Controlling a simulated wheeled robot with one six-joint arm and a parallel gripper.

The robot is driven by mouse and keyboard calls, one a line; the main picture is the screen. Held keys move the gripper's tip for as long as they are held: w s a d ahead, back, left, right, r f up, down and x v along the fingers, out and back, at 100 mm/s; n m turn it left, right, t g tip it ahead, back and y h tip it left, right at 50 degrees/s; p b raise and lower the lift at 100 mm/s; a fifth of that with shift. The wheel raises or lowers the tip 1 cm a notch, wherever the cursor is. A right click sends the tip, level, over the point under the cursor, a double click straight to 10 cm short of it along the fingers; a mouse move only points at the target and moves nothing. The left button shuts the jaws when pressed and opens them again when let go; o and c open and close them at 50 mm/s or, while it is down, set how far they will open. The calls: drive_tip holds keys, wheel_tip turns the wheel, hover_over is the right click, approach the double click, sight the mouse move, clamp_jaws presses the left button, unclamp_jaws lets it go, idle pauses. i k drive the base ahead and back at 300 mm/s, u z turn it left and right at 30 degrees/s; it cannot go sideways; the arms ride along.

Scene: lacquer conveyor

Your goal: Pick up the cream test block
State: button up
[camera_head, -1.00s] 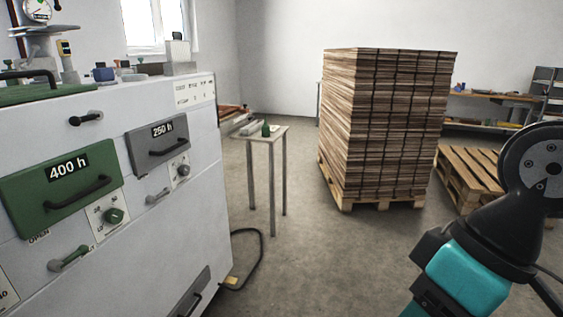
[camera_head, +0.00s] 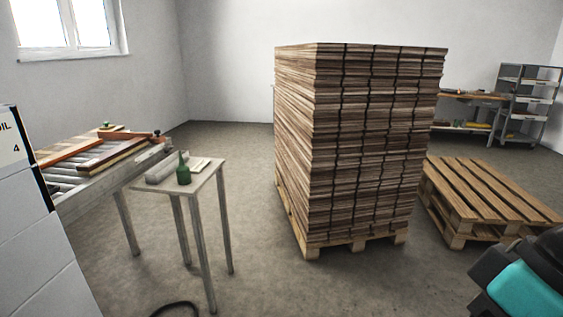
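A small tall table (camera_head: 146,186) stands left of the middle. On it are a green bottle (camera_head: 184,170), a grey bar-like piece (camera_head: 165,170) and a small pale, cream-coloured flat piece (camera_head: 201,164) at the back right of the bottle. I cannot tell for sure whether this pale piece is the cream test block. My gripper is not in view. Only a teal and black part of my arm shows in the lower right corner, well away from the table.
A roller conveyor (camera_head: 75,204) with boards (camera_head: 108,157) stands behind the table on the left. A white cabinet (camera_head: 35,235) fills the left edge. A tall board stack (camera_head: 365,150) and an empty pallet (camera_head: 490,192) stand right. Floor between table and stack is clear.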

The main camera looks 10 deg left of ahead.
sight(199, 167)
drive_tip(key=u, duration=0.15)
drive_tip(key=i, duration=2)
drive_tip(key=u, duration=1)
drive_tip(key=i, duration=1.55)
drive_tip(key=u, duration=0.6)
